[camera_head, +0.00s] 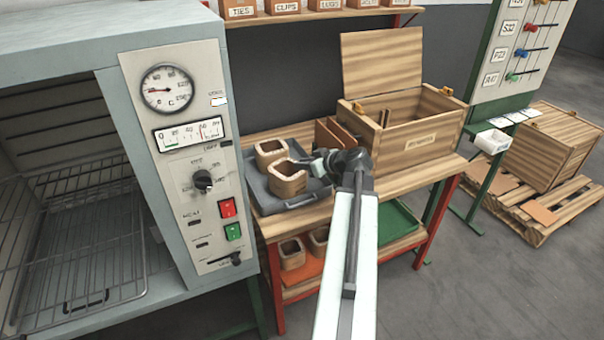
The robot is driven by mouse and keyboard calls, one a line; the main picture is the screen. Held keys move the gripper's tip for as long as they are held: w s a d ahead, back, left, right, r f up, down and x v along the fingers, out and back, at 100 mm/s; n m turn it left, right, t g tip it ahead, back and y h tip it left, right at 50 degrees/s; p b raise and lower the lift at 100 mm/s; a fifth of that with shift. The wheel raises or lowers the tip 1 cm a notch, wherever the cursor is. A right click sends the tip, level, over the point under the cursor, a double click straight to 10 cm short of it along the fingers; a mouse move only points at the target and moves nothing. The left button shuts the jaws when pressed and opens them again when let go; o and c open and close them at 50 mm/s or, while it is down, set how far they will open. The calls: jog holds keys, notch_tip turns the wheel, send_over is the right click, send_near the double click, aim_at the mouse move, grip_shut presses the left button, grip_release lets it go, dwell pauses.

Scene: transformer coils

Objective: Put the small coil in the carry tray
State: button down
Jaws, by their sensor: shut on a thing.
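A grey tray (262,196) lies on the wooden bench beside the oven. A square, hollow, tan coil (270,154) stands in the back part of the tray. The fingertips are small and partly hidden by the coil and wrist. Several more coils (291,253) sit on an orange mat on the shelf below.
A grey oven (205,120) with its chamber open stands close on the left. An open wooden crate (415,128) with a raised lid stands on the bench to the right. A green tray (398,220) lies on the lower shelf. A shelf of labelled bins (283,6) hangs above.

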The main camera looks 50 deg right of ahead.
jog(key=shift+f, duration=0.15)
jog(key=shift+f, duration=0.15)
jog(key=c, duration=1.3)
grip_release()
